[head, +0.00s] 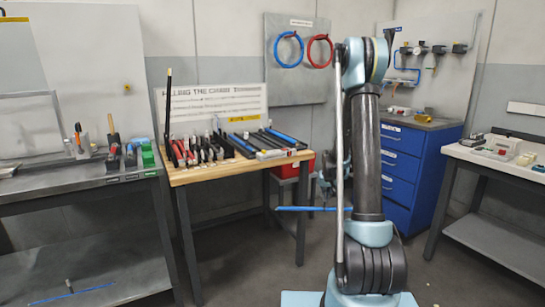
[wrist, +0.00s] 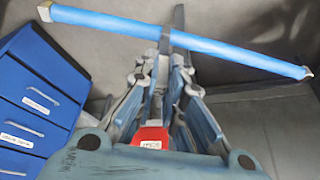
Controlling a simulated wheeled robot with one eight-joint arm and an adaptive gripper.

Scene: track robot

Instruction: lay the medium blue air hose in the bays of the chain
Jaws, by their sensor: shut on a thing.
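A medium blue air hose (wrist: 210,43) with pale end fittings crosses the top of the wrist view, slightly tilted. My gripper (wrist: 172,38) is shut on it left of its middle, with the longer part reaching right. On the wooden bench (head: 188,178) lie long dark strips (head: 243,146) and a row of dark upright pieces (head: 200,152); I cannot tell which is the chain.
Another blue hose (head: 284,136) lies among the strips on the bench. A thin blue length (head: 72,293) lies on the left bench's lower shelf. A red bin (head: 292,165) stands beside the wooden bench. Blue drawers (head: 400,165) stand right of my arm. Floor is free between.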

